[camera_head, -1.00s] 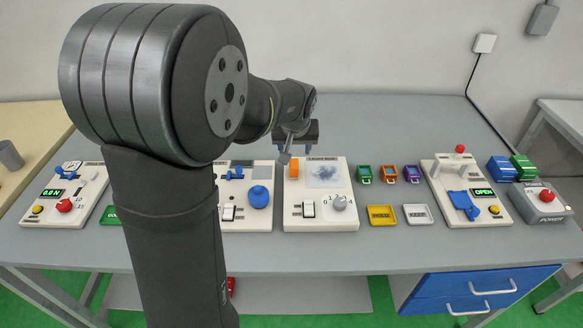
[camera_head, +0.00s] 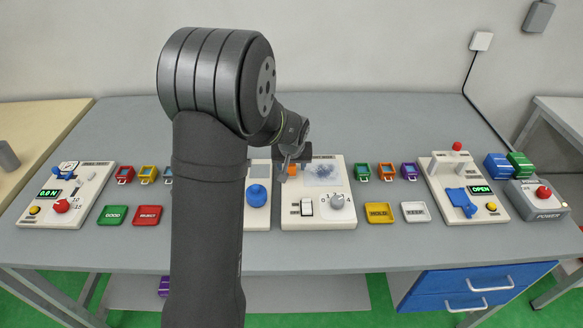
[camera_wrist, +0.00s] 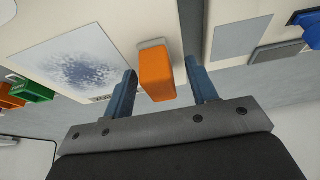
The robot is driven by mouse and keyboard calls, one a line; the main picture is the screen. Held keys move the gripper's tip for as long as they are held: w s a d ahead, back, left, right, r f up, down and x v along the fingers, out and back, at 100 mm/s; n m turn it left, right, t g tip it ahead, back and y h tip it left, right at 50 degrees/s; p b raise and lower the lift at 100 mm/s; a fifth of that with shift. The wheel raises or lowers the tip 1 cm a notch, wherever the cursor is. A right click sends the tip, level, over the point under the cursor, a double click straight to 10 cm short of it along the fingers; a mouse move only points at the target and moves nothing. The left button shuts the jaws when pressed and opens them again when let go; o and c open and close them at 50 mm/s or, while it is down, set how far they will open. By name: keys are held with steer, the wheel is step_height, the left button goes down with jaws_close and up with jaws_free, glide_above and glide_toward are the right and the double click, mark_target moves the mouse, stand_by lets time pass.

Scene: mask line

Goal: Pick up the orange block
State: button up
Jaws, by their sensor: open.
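The orange block (camera_wrist: 157,74) shows in the wrist view between the two blue-grey fingers of my gripper (camera_wrist: 163,92), with visible room on either side. It sits at the edge of a white panel beside a speckled picture. In the head view the orange block (camera_head: 293,169) is partly hidden by my gripper (camera_head: 287,163), which is over the back left corner of the white panel (camera_head: 316,222). My gripper is open and empty.
The panel carries a switch (camera_head: 306,207) and a grey knob (camera_head: 337,200). A blue knob (camera_head: 257,195) is on the panel to the left. Small coloured trays (camera_head: 387,173) and a yellow tray (camera_head: 381,213) lie to the right.

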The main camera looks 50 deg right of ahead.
steer(key=shift+c, duration=0.4)
steer(key=c, duration=1)
steer(key=shift+r, duration=0.45)
steer(key=r, duration=0.2)
steer(key=s+r, duration=0.1)
steer(key=shift+r, duration=0.4)
steer(key=s+r, duration=0.6)
steer(key=s, duration=0.4)
steer(key=shift+s+d, duration=0.2)
steer(key=shift+s, duration=0.15)
steer(key=shift+r, duration=0.1)
